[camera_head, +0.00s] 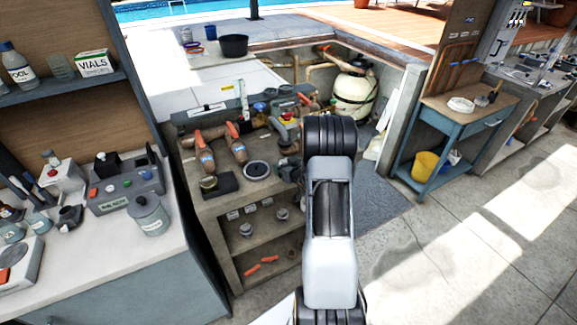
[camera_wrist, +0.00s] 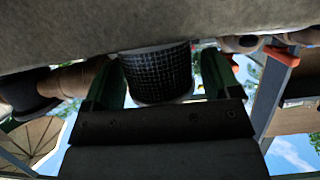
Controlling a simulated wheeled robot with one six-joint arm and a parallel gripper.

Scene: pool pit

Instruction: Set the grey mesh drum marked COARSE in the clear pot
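In the wrist view a dark drum with a grey mesh side (camera_wrist: 157,72) stands between the two green fingers of my gripper (camera_wrist: 163,85). Its COARSE mark does not show. The left finger is close to or overlaps the drum's edge; a bright gap shows between the drum and the right finger, so the gripper looks open around it. In the head view my arm hides the drum and most of the gripper, over the right part of the pump bench. A small glassy round vessel (camera_head: 209,183), possibly the clear pot, sits on a black block at the bench's front left.
The pump bench (camera_head: 228,204) holds brown pipes with orange handles (camera_head: 203,150) and a dark disc with a pale rim (camera_head: 256,170). A cream tank (camera_head: 354,97) stands behind. A white counter (camera_head: 100,238) with a lidded canister (camera_head: 149,215) is at left. Open paving lies right.

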